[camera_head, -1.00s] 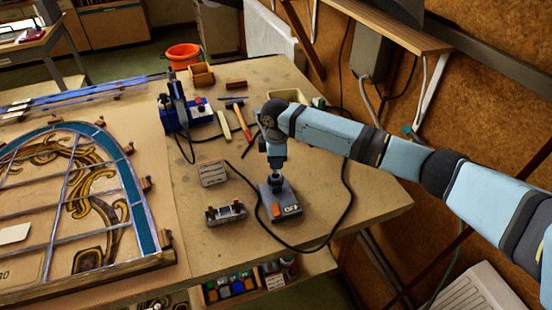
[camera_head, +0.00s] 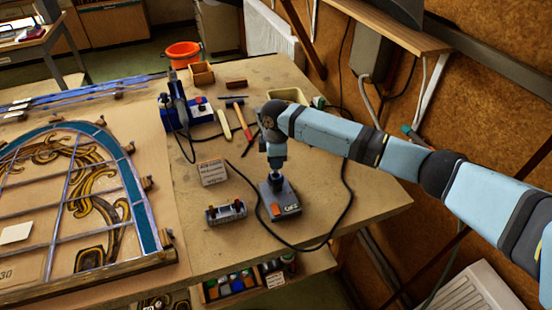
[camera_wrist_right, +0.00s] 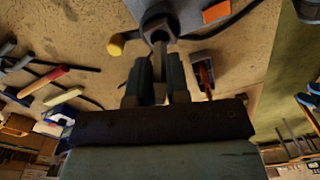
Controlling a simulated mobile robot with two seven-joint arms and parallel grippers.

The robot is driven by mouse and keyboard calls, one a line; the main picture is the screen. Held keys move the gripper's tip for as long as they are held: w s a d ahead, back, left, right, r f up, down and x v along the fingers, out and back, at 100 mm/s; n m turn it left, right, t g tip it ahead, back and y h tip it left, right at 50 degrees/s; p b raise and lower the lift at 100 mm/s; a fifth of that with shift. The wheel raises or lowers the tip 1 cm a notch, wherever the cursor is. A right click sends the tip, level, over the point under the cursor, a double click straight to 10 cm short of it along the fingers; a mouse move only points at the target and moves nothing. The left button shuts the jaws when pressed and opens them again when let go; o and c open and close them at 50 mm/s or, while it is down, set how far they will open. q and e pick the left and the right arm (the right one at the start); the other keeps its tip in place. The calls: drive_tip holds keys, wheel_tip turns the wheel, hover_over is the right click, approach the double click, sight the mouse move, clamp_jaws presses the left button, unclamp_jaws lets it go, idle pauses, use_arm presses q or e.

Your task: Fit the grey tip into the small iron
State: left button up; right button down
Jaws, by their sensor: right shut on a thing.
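The small iron (camera_head: 273,182) stands upright in a dark box-like base (camera_head: 286,203) with an orange switch, near the table's front. My right gripper (camera_head: 276,166) points down just above it. In the right wrist view the fingers (camera_wrist_right: 159,80) are shut on a thin grey piece, apparently the grey tip (camera_wrist_right: 159,62), mostly hidden between them. Its end meets the hexagonal collar of the iron (camera_wrist_right: 158,33); I cannot tell how far it is inside. A tip rack (camera_head: 226,213) stands left of the base, with a dark and a reddish tip visible. My left gripper is out of view.
A black cable (camera_head: 345,205) loops round the base. A hammer (camera_head: 238,115), a blue vise-like tool (camera_head: 185,110) and boxes lie farther back. The leaded panel (camera_head: 90,200) fills the left.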

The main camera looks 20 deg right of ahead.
sight(276, 172)
drive_tip(key=shift+p, duration=0.5)
drive_tip(key=shift+f+b, duration=0.65)
drive_tip(key=shift+f, duration=1.35)
drive_tip(key=c, duration=1)
unclamp_jaws()
wheel_tip(276, 172, up, 13)
drive_tip(key=shift+f+b, duration=0.1)
drive_tip(key=shift+b, duration=1.05)
drive_tip(key=shift+r, duration=0.5)
